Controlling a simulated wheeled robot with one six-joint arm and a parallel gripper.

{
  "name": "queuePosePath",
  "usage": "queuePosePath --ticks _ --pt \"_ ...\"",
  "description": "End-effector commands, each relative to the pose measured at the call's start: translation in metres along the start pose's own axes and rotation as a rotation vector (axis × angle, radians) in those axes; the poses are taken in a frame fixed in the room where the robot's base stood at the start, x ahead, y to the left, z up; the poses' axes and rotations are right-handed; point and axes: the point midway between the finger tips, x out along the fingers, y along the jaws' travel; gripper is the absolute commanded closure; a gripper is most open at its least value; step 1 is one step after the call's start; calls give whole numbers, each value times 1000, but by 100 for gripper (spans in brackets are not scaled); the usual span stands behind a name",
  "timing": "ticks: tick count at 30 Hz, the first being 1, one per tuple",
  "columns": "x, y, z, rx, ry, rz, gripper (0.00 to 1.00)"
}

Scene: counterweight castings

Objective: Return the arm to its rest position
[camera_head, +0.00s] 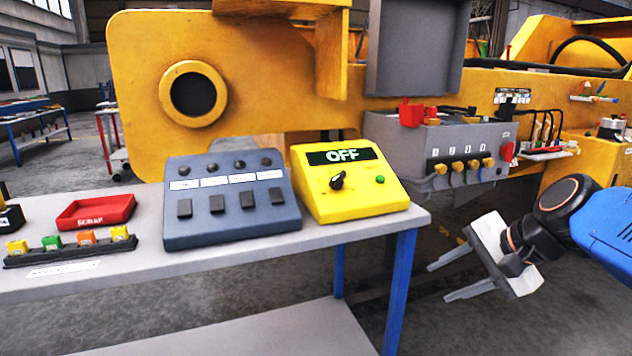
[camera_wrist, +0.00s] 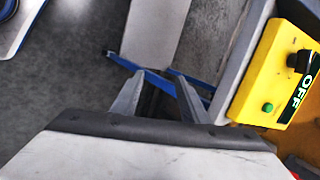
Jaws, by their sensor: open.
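My gripper (camera_head: 458,272) is at the right of the head view, beyond the table's right end and over the floor. Its two fingers are apart and point left, with nothing between them. In the wrist view the open fingers (camera_wrist: 157,100) show above the dark-edged gripper body, with the floor and a blue table frame beyond them. My gripper touches nothing that I can see. Much of the arm behind the wrist lies outside the head view.
The table (camera_head: 375,237) holds a yellow box reading OFF (camera_head: 352,190), a grey button panel (camera_head: 228,215), a red SCRAP tray (camera_head: 95,212) and a rack of coloured blocks (camera_head: 70,250). A large yellow machine (camera_head: 130,80) and a grey valve box (camera_head: 440,150) stand behind.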

Motion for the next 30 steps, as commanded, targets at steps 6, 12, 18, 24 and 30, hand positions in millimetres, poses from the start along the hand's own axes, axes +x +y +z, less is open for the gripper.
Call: queuePosePath --ticks 6,12,18,24,30 --pt "8 79 31 -505 47 203 60" --pt "7 132 35 -891 71 353 60" --pt "5 153 32 -1067 80 422 60" --pt "5 155 31 -1086 81 430 60" --pt "5 155 31 -1083 81 429 60"
